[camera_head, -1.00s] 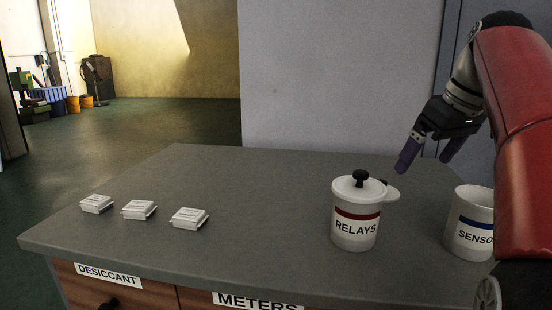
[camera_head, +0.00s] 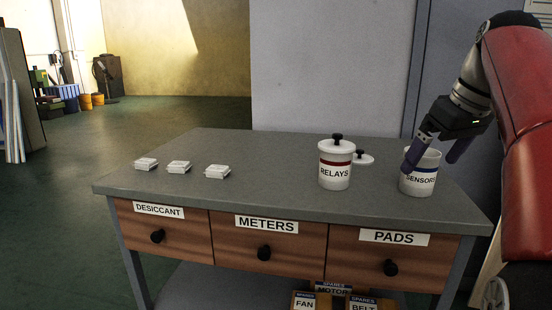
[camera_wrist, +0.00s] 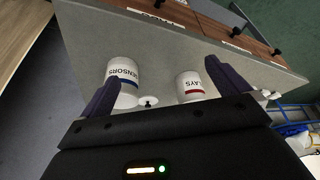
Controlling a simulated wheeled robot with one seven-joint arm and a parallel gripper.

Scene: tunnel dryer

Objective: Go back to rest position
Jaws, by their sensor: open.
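My gripper (camera_head: 432,155) is open and empty, on the right in the head view. Its fingers overlap the white SENSORS jar (camera_head: 418,182) in that view, and I cannot tell how far apart they are. The SENSORS jar has a blue band and no lid on it. In the wrist view the two fingers (camera_wrist: 165,90) are spread wide, with the SENSORS jar (camera_wrist: 122,78) and the RELAYS jar (camera_wrist: 190,84) beyond them.
The RELAYS jar (camera_head: 335,172) wears its lid; a loose lid (camera_head: 363,160) lies beside it. Three small white packs (camera_head: 179,167) lie on the left of the grey worktop (camera_head: 270,185). Drawers (camera_head: 265,245) are shut. Boxes (camera_head: 335,298) stand below. Open floor (camera_head: 60,200) is at left.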

